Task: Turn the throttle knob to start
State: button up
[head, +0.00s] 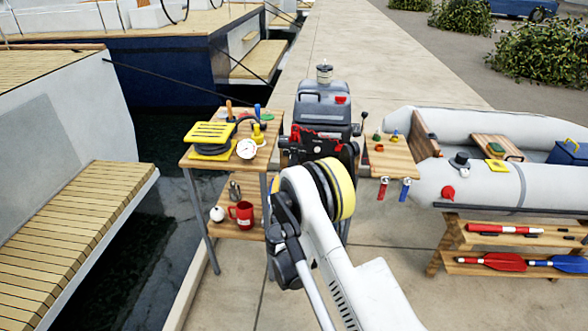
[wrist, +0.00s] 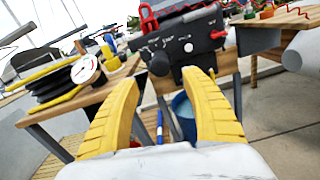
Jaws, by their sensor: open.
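A black control panel (wrist: 192,40) with faint white markings is ahead of my gripper in the wrist view. A dark round knob (wrist: 158,64), which looks like the throttle knob, sticks out at its lower left, just beyond and between my fingertips. The marking for start cannot be read. My gripper (wrist: 160,78) is open, its two yellow fingers apart with nothing between them. It appears not to touch the knob. In the head view the panel (head: 312,141) sits on the front of the grey outboard engine (head: 323,105); my arm hides the gripper and the knob.
A wooden side table (head: 189,163) at left holds a yellow-topped coil (head: 209,133) and a white gauge (head: 246,149). A small wooden table (head: 393,160) stands right of the engine. A blue bucket (wrist: 184,112) is below the panel. A grey inflatable boat (head: 490,183) lies further right.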

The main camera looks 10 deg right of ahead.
aim_at(293, 164)
jog(key=b+x, duration=0.3)
jog(key=x, duration=0.4)
jog(key=shift+w+d+f, duration=0.15)
jog(key=shift+w, duration=0.2)
jog(key=shift+w+d, duration=0.15)
jog(key=shift+w, duration=0.3)
jog(key=c, duration=1.2)
